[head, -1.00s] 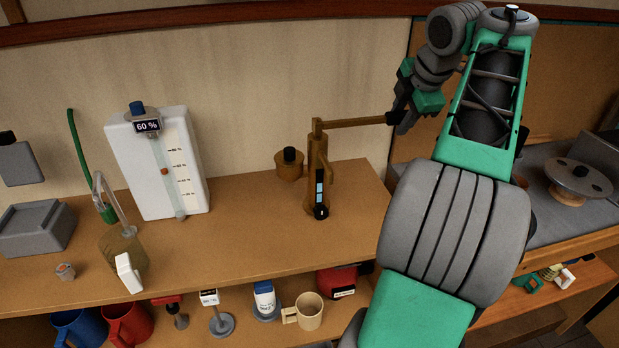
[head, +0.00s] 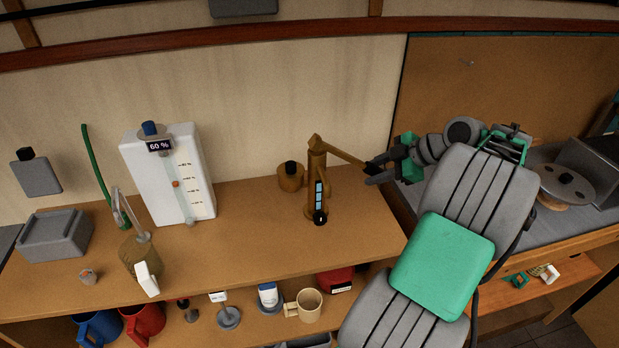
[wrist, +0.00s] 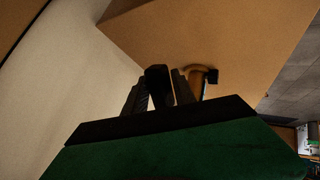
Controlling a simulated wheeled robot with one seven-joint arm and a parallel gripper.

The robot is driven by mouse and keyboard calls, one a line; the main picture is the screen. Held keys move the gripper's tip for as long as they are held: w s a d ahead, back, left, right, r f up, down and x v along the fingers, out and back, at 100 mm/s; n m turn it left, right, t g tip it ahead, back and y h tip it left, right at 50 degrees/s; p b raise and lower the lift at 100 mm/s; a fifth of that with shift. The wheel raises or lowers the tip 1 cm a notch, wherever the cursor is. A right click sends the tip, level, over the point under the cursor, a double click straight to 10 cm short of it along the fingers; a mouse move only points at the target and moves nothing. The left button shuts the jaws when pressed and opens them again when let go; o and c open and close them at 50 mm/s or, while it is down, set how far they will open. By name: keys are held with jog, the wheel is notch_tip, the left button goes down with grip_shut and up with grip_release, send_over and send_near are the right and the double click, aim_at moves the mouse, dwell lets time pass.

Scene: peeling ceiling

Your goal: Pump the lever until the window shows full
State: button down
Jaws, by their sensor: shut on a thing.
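The brown pump (head: 316,165) stands upright on the wooden counter, near its right end. Its lever (head: 343,154) slants down to the right from the pump's top. My gripper (head: 374,173) is shut on the lever's dark outer end. The narrow window (head: 319,194) on the pump's front shows light blue segments in a dark frame, nearly along its whole length; I cannot tell exactly how full it is. In the wrist view, the lever's dark end (wrist: 158,75) sits between my fingers, with part of the brown pump (wrist: 198,82) beyond.
A brown pot with a black knob (head: 291,176) stands left of the pump. Mugs (head: 309,305) and other items fill the shelf below. The counter (head: 250,225) before the pump is clear.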

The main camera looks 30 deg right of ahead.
jog(key=shift+w+a+f+y, duration=0.1)
jog(key=shift+a+f+y, duration=0.25)
jog(key=shift+f, duration=0.45)
jog(key=s+d+r+n+g+h+b, duration=0.1)
jog(key=d+r+h+b, duration=0.3)
jog(key=r, duration=0.9)
jog(key=n+g+h+b, duration=0.1)
jog(key=h+b, duration=0.2)
jog(key=b, duration=0.2)
jog(key=shift+s+d+r+g, duration=0.15)
jog(key=shift+g, duration=0.15)
jog(key=c, duration=1.2)
grip_release()
jog(key=shift+d, duration=0.1)
jog(key=o, duration=0.8)
jog(key=shift+o, duration=0.2)
